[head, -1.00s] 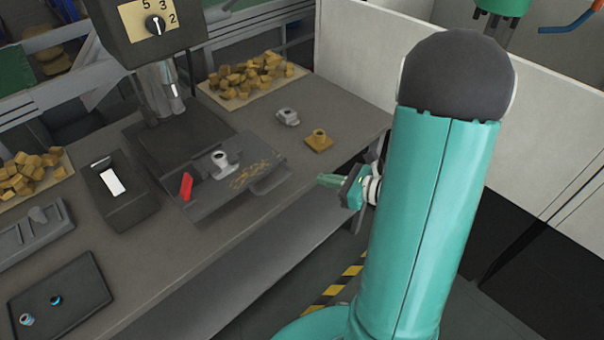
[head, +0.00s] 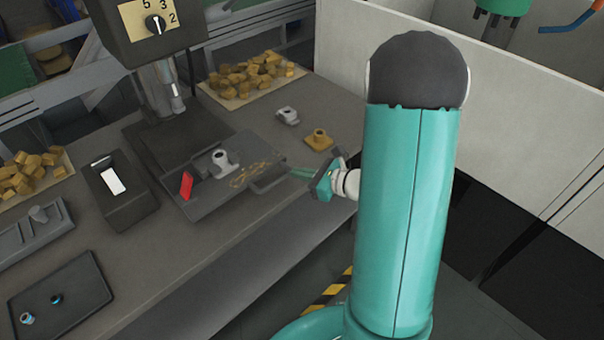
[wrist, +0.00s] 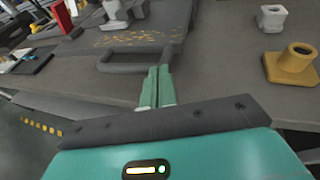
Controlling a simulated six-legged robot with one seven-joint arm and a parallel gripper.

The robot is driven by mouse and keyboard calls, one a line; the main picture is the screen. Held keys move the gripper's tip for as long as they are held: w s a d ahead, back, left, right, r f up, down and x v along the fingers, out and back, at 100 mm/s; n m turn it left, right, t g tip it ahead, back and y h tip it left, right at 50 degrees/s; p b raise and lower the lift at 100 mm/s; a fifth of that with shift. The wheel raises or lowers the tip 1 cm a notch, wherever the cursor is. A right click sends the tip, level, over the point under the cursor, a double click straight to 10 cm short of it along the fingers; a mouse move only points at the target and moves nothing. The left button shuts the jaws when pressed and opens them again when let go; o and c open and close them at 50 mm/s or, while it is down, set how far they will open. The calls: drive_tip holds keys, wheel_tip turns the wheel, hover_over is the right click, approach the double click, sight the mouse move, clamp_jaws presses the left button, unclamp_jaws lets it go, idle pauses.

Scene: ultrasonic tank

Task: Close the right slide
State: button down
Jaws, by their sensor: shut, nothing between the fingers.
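The right slide (head: 205,200) is a dark flat plate sticking out from under the machine with the dial, toward the bench's front edge. It has a loop handle (head: 270,180) at its right end, which also shows in the wrist view (wrist: 128,66). A grey fitting (head: 222,162) and a red block (head: 186,184) sit on it, with brass-coloured shavings near the handle. My gripper (head: 292,172) is shut and empty. In the wrist view its fingertips (wrist: 159,72) point at the right part of the handle; I cannot tell whether they touch it.
A brass fitting (head: 319,140) and a grey fitting (head: 287,115) stand on the bench behind my gripper. A tray of brass pieces (head: 232,98) lies farther back. A black box with a white switch (head: 113,181) stands left of the slide. A pale partition (head: 500,120) stands behind my arm.

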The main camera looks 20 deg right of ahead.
sight(252, 136)
drive_tip(key=w+a, duration=0.2)
drive_tip(key=w, duration=0.4)
drive_tip(key=w+a, duration=0.2)
drive_tip(key=w, duration=0.4)
drive_tip(key=w+a, duration=0.2)
drive_tip(key=w, duration=0.4)
drive_tip(key=shift+w, duration=0.1)
drive_tip(key=shift+w+a, duration=0.15)
drive_tip(key=shift+w, duration=0.35)
drive_tip(key=shift+w+a+r, duration=0.1)
drive_tip(key=shift+w+a, duration=0.1)
drive_tip(key=shift+a, duration=0.05)
